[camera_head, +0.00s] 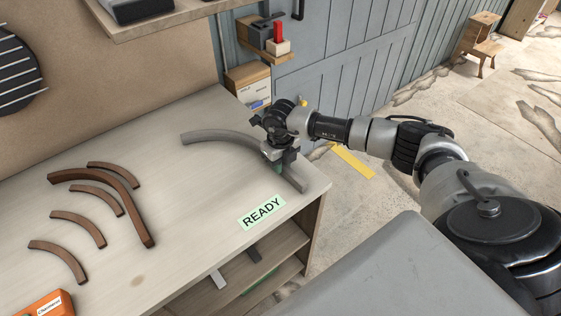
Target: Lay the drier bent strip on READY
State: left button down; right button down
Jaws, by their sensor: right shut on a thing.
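A pale grey bent strip (222,136) curves over the right part of the workbench. My right gripper (279,160) is shut on it, nearer its front right end. Whether the strip touches the bench top or hangs just above it is hard to tell. The green READY label (261,212) lies flat near the bench's front right edge, in front of the strip and uncovered. Several brown bent strips lie at the left, the largest (126,190) among smaller ones (79,226). My left gripper is out of view.
The workbench (180,220) is bare between the brown strips and the READY label. An orange box (48,305) sits at the bottom left corner. A shelf (160,22) overhangs the back. Open shelves (270,262) lie under the front edge. A wooden step stool (480,40) stands far right.

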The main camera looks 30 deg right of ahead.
jog(key=shift+f, duration=0.15)
dwell(0.4)
jog(key=c, duration=0.9)
grip_release()
notch_tip(320, 180, up, 11)
jog(key=shift+f+b, duration=0.1)
jog(key=shift+b, duration=0.6)
